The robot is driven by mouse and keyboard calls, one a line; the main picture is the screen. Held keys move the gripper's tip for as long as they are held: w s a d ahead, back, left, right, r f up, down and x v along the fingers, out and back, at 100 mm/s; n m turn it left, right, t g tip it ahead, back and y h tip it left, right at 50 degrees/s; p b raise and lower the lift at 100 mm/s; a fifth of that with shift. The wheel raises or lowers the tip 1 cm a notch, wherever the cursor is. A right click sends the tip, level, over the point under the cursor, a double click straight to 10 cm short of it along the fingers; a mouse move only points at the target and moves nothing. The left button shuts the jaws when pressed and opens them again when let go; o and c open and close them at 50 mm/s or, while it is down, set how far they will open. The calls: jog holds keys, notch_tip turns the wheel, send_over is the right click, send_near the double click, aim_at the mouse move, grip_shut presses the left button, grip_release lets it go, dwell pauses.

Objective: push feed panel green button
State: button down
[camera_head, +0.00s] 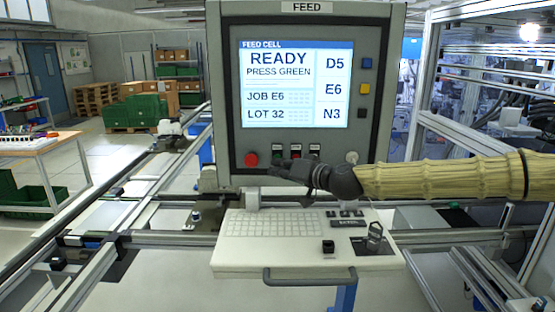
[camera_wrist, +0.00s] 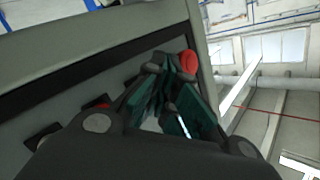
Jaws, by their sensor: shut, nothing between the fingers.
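The grey feed panel (camera_head: 225,100) stands upright, its screen (camera_head: 295,85) reading "READY PRESS GREEN". A round red button (camera_head: 251,159) is at its lower left; a red button also shows in the wrist view (camera_wrist: 188,62), just beyond my fingertips. A row of small controls sits right of it; the leftmost, which looks like the green button (camera_head: 277,152), is partly covered by my gripper. My gripper (camera_head: 278,169) is shut and empty, reaching in from the right in front of this row. In the wrist view my fingers (camera_wrist: 168,65) hide that button; contact cannot be told.
A white keyboard shelf (camera_head: 235,262) with a front handle juts out below the panel. A round knob (camera_head: 352,158) is at the panel's lower right, close to my arm. Metal rails and frames stand on both sides; green crates (camera_head: 135,110) are far left.

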jog(key=shift+w+b, duration=0.8)
jog(key=shift+w, duration=0.1)
dwell(1.5)
jog(key=shift+s, duration=0.9)
jog(key=s+b, duration=0.1)
jog(key=s, duration=0.4)
dwell(0.5)
dwell(0.5)
